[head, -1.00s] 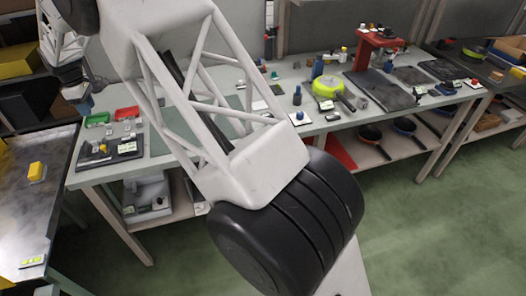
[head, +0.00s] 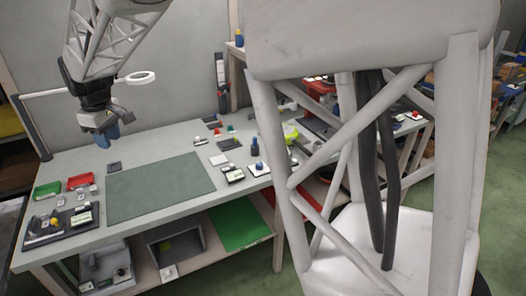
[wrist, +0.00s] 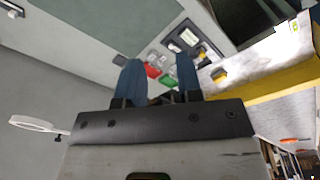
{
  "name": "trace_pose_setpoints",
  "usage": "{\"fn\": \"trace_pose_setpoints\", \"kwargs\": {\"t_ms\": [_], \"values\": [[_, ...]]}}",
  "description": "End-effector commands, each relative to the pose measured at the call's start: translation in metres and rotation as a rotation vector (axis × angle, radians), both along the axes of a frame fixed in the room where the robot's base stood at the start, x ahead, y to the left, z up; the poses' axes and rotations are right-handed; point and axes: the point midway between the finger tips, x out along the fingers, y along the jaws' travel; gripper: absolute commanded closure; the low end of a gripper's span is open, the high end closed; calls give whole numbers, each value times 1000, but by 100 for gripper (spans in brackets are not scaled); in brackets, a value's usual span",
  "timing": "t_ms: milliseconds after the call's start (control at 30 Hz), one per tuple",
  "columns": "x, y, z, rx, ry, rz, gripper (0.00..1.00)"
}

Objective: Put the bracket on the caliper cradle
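My gripper (head: 113,136) hangs in the air over the back left of the grey-green bench. In the wrist view its two blue fingers (wrist: 159,78) stand apart with nothing visible between them. A dark tray (head: 88,240) at the bench's front left holds small metal and yellow parts and a white label. It also shows in the wrist view (wrist: 207,58), beyond the fingertips. Small grey metal pieces (head: 84,191) lie near it. The pieces are too small to tell which is the bracket or the caliper cradle.
A green bin (head: 47,190) and a red bin (head: 80,182) stand behind the dark tray. A green mat (head: 160,188) lies clear mid-bench. Small labelled holders (head: 233,175) stand to its right.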

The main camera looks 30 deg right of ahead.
Motion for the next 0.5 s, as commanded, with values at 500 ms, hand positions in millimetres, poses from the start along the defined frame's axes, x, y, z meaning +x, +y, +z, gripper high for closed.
{"fn": "trace_pose_setpoints", "kwargs": {"t_ms": [500], "values": [[-123,-113,32,35,-45,-305,67]]}}
